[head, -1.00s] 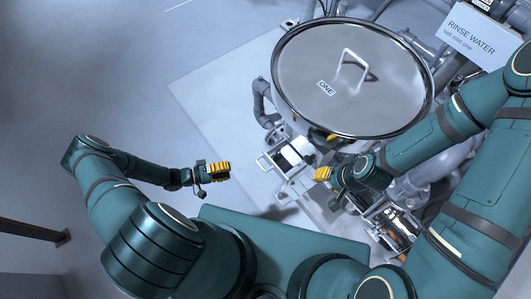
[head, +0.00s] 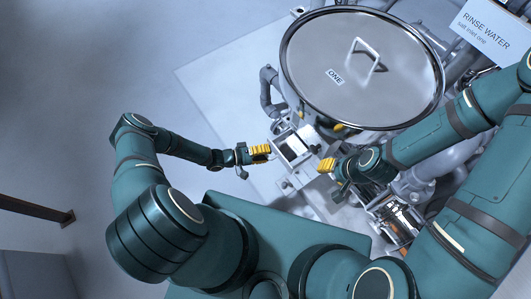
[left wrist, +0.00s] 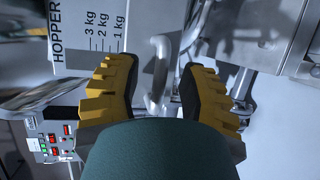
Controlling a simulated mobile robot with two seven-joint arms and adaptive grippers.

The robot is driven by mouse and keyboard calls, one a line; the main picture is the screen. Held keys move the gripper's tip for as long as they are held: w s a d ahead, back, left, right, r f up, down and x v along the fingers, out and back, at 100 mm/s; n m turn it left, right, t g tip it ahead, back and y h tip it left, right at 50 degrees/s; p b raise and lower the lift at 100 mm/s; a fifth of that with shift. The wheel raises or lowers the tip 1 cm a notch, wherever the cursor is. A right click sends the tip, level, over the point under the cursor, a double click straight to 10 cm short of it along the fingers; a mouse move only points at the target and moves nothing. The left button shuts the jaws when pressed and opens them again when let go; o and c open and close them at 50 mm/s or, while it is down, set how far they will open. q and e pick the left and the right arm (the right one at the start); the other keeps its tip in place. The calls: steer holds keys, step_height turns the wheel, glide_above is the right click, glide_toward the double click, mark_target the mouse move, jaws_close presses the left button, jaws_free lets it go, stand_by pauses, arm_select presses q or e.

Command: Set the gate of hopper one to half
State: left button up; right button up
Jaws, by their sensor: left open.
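Hopper one (head: 335,78) is a large round steel vessel with a lid marked ONE, at the top of the head view. Below its left side is a pale metal gate assembly (head: 292,147). My left gripper (head: 262,151), with yellow ribbed fingers, is at the left side of this assembly. In the left wrist view my left gripper (left wrist: 157,82) is open, and a grey bent bar (left wrist: 160,66) shows between its fingertips. I cannot tell whether they touch. My right gripper (head: 327,165) is on the assembly's right side; its jaw opening is unclear.
A HOPPER label with a kg scale (left wrist: 100,35) is beside the left finger in the wrist view. A box with red and green lights (left wrist: 55,143) sits lower left there. A RINSE WATER sign (head: 487,28) and pipes stand to the right. Floor at the left is open.

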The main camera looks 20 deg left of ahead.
mark_target(273, 148)
arm_select(q)
steer(key=shift+o, duration=0.2)
jaws_close()
steer(key=shift+w+d+b, duration=0.25)
steer(key=shift+w+d, duration=0.4)
steer(key=shift+w, duration=0.15)
steer(key=shift+w+d+b, duration=0.2)
steer(key=shift+w+d, duration=0.4)
steer(key=shift+w, duration=0.2)
steer(key=shift+c, duration=0.2)
jaws_free()
steer(key=v, duration=1.2)
